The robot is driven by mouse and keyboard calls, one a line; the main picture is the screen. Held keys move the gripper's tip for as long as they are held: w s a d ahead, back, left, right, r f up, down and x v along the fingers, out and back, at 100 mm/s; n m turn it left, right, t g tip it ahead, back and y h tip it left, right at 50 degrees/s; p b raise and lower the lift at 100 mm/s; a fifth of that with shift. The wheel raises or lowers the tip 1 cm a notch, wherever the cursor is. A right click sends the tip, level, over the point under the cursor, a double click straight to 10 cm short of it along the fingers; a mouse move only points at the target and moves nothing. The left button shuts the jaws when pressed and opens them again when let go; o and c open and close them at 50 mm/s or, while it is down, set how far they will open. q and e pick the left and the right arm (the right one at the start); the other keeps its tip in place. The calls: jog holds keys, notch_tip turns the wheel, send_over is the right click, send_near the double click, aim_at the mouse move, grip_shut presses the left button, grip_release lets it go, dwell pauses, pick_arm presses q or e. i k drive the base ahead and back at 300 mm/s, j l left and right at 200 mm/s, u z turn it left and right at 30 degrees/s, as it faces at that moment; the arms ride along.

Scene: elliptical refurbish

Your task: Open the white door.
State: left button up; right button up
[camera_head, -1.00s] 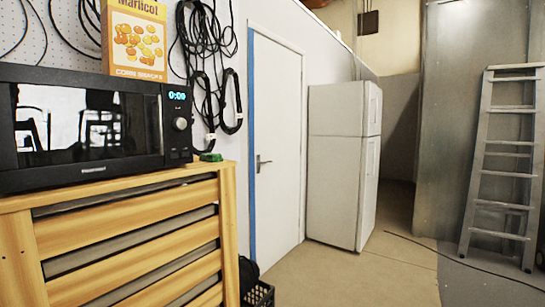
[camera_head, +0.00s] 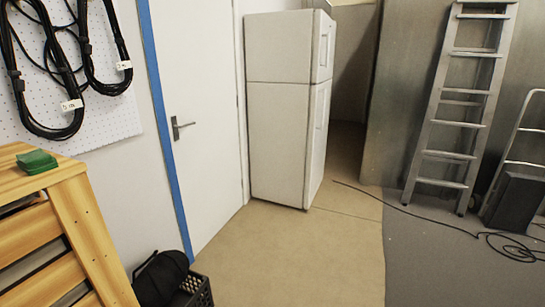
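The white door (camera_head: 208,85) stands in the left wall and looks shut, with blue tape along its left edge. A metal lever handle (camera_head: 181,127) sits near the door's left side at about mid height in the head view. The top of the door is out of the frame. Neither of my grippers is in view.
A white fridge (camera_head: 279,110) stands just right of the door. A wooden slatted cabinet (camera_head: 80,215) is at the left front, with a black crate (camera_head: 196,291) and dark bag (camera_head: 161,277) beside it. A ladder (camera_head: 462,100) leans at right, near a floor cable (camera_head: 440,222). Tan floor (camera_head: 300,265) is clear.

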aim_at(193, 39)
jog(key=i+l+z, duration=0.1)
jog(key=i+z, duration=0.15)
jog(key=i, duration=1.9)
